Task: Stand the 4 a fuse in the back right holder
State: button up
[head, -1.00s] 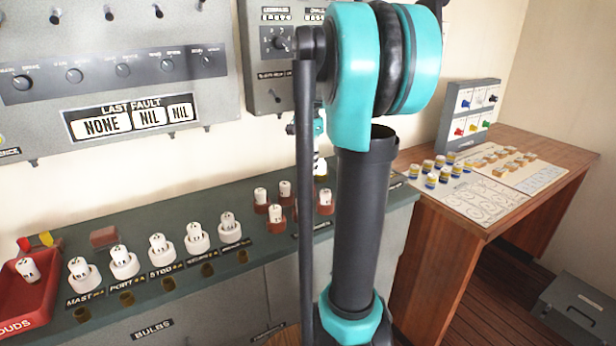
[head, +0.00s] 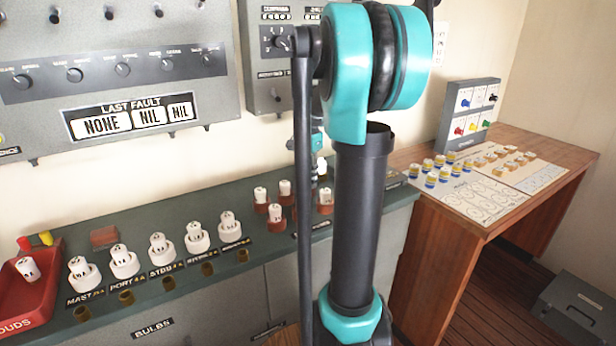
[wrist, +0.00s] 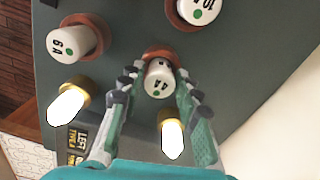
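The 4 A fuse (wrist: 160,82), white with a green dot, is between the fingertips of my gripper (wrist: 158,76) in the wrist view. In the head view my gripper (head: 317,141) is low over the back right of the bench, mostly hidden by my arm. A 6 A fuse (wrist: 70,42) and a 10 A fuse (wrist: 199,10) stand in neighbouring holders.
Two lit bulbs, one to the left (wrist: 66,104) and one close to my right finger (wrist: 173,138), stand near my gripper. Several fuses stand along the green bench (head: 150,222). A red tray (head: 38,306) is at the left. A wooden table (head: 530,150) is at the right.

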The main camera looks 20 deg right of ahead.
aim_at(308, 176)
jog(key=shift+o, duration=1)
jog(key=shift+r, duration=0.15)
notch_tip(308, 176, up, 12)
jog(key=shift+r, duration=0.2)
jog(key=shift+s, duration=0.1)
